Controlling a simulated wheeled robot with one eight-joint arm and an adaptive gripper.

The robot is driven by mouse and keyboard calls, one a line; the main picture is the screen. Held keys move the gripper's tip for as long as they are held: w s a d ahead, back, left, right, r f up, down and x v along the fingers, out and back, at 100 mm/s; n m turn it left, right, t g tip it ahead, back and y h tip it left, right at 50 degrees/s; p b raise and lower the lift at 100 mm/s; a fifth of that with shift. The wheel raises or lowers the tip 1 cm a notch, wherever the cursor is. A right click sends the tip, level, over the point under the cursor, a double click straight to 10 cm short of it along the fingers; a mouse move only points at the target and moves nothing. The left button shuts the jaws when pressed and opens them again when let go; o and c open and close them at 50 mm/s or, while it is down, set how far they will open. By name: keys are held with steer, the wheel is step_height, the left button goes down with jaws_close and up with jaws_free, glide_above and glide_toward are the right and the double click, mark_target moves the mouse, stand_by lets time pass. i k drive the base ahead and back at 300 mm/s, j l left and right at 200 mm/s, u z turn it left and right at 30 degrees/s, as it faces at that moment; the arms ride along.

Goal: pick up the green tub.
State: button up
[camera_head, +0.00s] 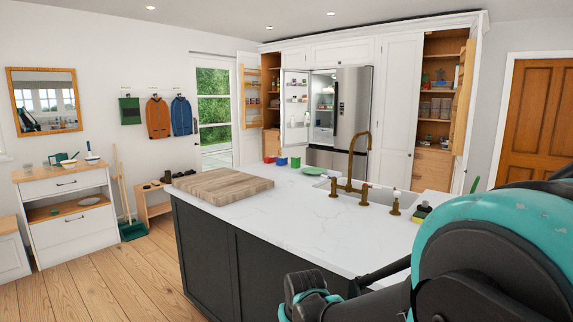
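A small green tub (295,162) stands on the far end of the white island counter, at the right end of a short row. A blue tub (282,161) is just left of it and a red tub (268,160) is left of that. All three are small in the picture, so their detail is hard to tell. My teal and black arm fills the lower right, well apart from the tubs. No gripper fingers can be made out.
The island (310,218) holds a wooden board (222,184), a green plate (313,171), and a sink with a brass tap (359,150). The fridge door (295,98) and cupboard doors stand open behind. Clear wooden floor (105,285) lies left of the island.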

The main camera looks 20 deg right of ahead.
mark_target(295, 161)
steer(key=i+j+u, duration=0.15)
steer(key=j, duration=0.25)
steer(key=i+j+u, duration=0.15)
steer(key=i+j, duration=0.15)
steer(key=i+j+u, duration=0.25)
steer(key=i, duration=0.35)
steer(key=i+j+u, duration=0.3)
steer(key=i, duration=0.3)
steer(key=i+j+u, duration=0.1)
steer(key=i+u, duration=0.15)
steer(key=i, duration=0.4)
steer(key=i+j+z, duration=0.1)
steer(key=i, duration=1.7)
steer(key=i+l+z, duration=0.15)
steer(key=i+z, duration=0.25)
steer(key=i, duration=0.25)
steer(key=i+j+z, duration=0.1)
steer(key=i+z, duration=0.25)
steer(key=i, duration=0.3)
steer(key=i+j+z, duration=0.25)
steer(key=i+z, duration=0.15)
steer(key=i, duration=0.2)
steer(key=i+l+z, duration=0.15)
steer(key=i+z, duration=0.8)
steer(key=i+j+z, duration=0.3)
steer(key=i+z, duration=0.2)
steer(key=i+j+z, duration=0.5)
steer(key=k+l, duration=0.05)
steer(key=l, duration=0.05)
